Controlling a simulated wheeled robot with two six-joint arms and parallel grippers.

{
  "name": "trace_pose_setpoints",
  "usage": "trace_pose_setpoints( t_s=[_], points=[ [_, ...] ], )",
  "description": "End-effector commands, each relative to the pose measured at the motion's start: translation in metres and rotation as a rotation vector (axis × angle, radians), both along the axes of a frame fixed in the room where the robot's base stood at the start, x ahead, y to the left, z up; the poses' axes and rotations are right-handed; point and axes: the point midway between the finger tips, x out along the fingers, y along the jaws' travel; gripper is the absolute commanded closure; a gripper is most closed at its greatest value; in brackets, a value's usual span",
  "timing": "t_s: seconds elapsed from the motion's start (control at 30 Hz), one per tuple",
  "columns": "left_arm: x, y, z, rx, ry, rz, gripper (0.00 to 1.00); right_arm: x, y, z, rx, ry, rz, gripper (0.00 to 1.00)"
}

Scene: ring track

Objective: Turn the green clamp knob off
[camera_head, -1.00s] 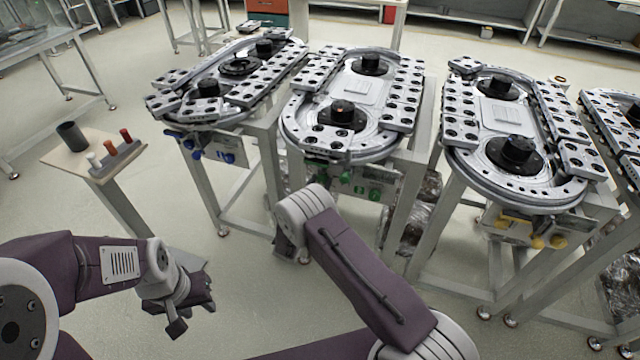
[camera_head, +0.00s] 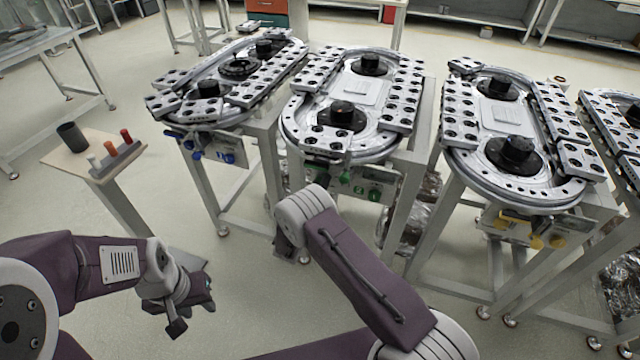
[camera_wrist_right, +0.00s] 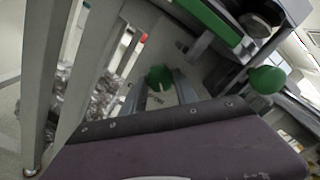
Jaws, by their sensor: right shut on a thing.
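Green clamp knobs (camera_head: 374,195) sit on the front panel under the second track from the left in the head view. In the right wrist view, one green knob (camera_wrist_right: 160,77) is between the fingertips of my right gripper (camera_wrist_right: 160,88), which is shut on it. Another green knob (camera_wrist_right: 267,79) stands apart at the right of that view. In the head view my right gripper is hidden behind my own arm. My left gripper (camera_head: 190,306) hangs empty over the floor at lower left, far from the knobs; its finger gap is unclear.
A blue-knob track (camera_head: 225,80) stands left and a yellow-knob track (camera_head: 510,140) right. Metal table legs (camera_head: 395,215) and wrapped bundles (camera_head: 410,225) are close to the panel. A small stand (camera_head: 85,160) with a dark cup is at left. Floor shows between the stands.

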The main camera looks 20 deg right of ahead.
Motion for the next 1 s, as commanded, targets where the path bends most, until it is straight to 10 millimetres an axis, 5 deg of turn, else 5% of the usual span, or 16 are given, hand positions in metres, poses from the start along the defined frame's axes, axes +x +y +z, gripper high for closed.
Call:
trace_pose_setpoints(
  t_s=[1.0],
  points=[
    [0.0000, -0.0001, 0.0078, 0.000, 0.000, 0.000, 0.64, -0.0002, 0.0004, -0.0002, -0.618, 0.419, 0.002, 1.00]
  ],
)
